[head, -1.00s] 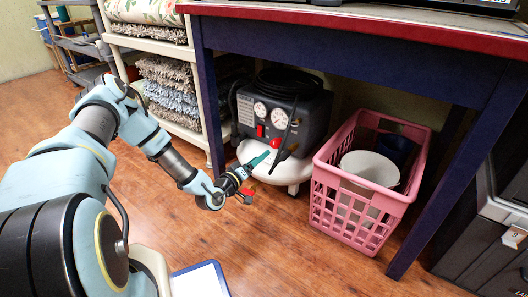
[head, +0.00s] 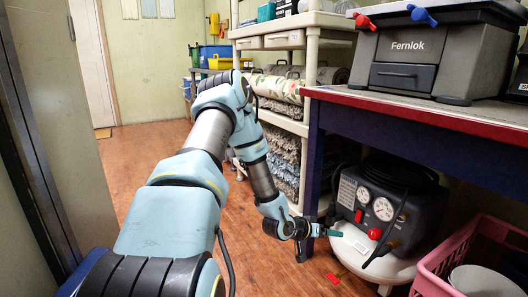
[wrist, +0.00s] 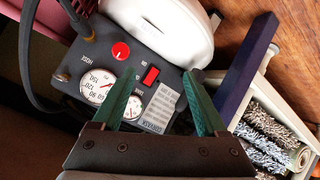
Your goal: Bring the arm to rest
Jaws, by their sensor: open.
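My arm reaches forward from the lower left of the head view, with my gripper (head: 322,231) low beside the table leg, left of the air compressor. In the wrist view my gripper (wrist: 163,105) shows two green fingers spread apart, with nothing held between them. The air compressor (head: 385,215) stands under the table, with two gauges and a red knob on a dark panel. The same compressor (wrist: 135,60) fills the middle of the wrist view, behind the fingers. I cannot tell how far the fingertips are from it.
A dark blue table (head: 470,140) with a red edge stands at right, bearing a grey Fernlok case (head: 410,50). A pink basket (head: 435,270) is at lower right. Cream shelves (head: 286,120) hold folded rugs. Wooden floor (head: 140,160) is open at left; a doorframe (head: 55,150) stands nearby.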

